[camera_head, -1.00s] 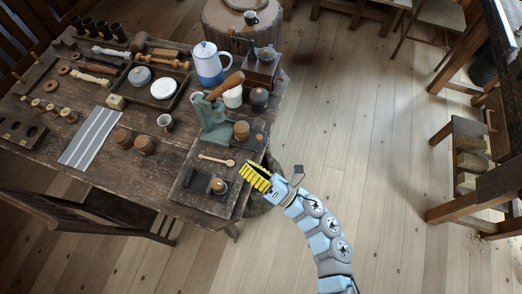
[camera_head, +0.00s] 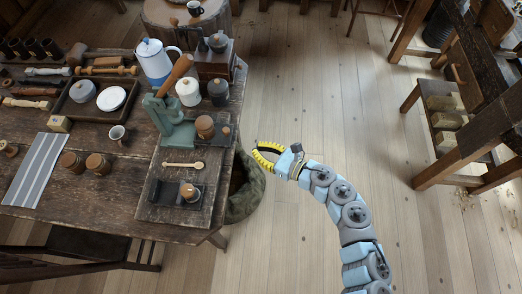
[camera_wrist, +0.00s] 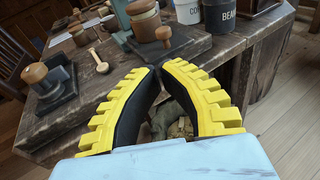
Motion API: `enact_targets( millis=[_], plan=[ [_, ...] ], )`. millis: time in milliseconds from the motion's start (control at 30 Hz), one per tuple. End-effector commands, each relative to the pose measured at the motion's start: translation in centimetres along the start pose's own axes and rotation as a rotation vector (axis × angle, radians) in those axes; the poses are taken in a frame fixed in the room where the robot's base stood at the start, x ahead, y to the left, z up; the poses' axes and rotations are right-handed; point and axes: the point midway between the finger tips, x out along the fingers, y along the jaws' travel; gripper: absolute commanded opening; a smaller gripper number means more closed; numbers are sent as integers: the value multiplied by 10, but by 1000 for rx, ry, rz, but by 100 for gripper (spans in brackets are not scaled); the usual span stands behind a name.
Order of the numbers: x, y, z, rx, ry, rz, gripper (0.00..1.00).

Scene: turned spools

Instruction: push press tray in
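The green press (camera_head: 172,125) with a wooden lever stands near the right edge of the table. Its dark tray (camera_head: 222,141) sticks out to the right of the press body, with a wooden spool-like piece (camera_head: 205,126) by it. In the wrist view the tray (camera_wrist: 168,53) shows beyond my fingertips, with a round brown knob (camera_wrist: 163,35) at its near end. My gripper (camera_head: 254,151) is off the table's right side, apart from the tray. Its yellow fingers bow apart, but their tips come together in the wrist view (camera_wrist: 158,68); nothing is held.
Canisters (camera_head: 218,92) and a grinder stand behind the press. A sack (camera_head: 243,195) is beside the table below my gripper.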

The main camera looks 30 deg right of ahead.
Motion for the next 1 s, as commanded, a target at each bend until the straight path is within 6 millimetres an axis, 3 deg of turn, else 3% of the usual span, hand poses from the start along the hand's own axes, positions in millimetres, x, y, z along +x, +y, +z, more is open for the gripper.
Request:
enact_targets(
  millis=[600, 1000],
  plan=[
    [93, 1, 1, 1, -3, 3, 0],
    [106, 1, 0, 2, 0, 1, 0]
  ],
)
